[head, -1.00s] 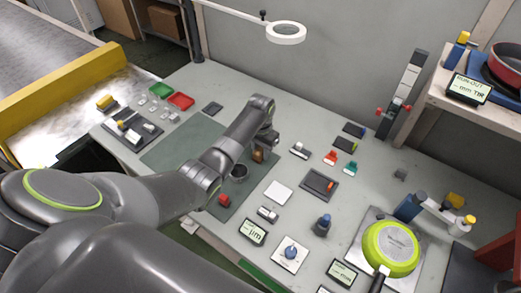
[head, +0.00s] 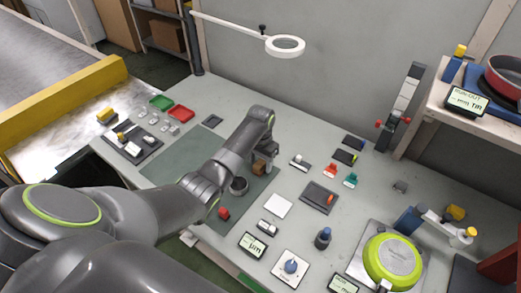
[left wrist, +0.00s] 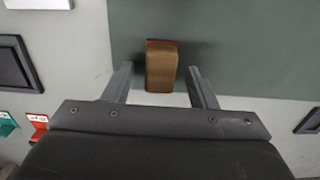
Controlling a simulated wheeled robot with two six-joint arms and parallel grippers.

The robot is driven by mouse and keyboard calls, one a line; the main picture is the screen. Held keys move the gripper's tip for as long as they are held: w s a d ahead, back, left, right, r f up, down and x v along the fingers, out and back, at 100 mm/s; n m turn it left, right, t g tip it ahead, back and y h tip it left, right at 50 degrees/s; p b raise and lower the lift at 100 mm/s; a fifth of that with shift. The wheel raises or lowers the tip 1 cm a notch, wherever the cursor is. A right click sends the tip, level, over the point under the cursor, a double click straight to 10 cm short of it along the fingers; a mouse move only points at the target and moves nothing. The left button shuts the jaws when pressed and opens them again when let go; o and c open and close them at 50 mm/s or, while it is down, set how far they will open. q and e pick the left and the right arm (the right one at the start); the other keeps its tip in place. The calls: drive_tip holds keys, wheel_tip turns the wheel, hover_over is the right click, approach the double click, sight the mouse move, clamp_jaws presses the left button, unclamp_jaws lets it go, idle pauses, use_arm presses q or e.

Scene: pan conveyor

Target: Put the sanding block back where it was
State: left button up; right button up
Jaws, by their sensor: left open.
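The sanding block (head: 259,168), brown with a reddish strip at one end, appears to sit at the edge of the dark green mat (head: 180,165). The left wrist view shows the block (left wrist: 162,70) between the fingers of my left gripper (left wrist: 161,72), with a gap on each side. The jaws are open and hold nothing. In the head view my left gripper (head: 264,158) hangs right at the block and partly hides it. My right gripper is out of view.
A dark cup-like part (head: 239,186) and a red part (head: 224,213) are close by on the mat. A white square (head: 278,206) and a dark tray (head: 319,197) lie to the right. A ring lamp (head: 285,46) overhangs the back.

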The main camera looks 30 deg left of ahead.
sight(261, 163)
use_arm(q)
wheel_tip(261, 163, up, 11)
drive_tip(key=b, duration=0.1)
idle(0.3)
idle(0.4)
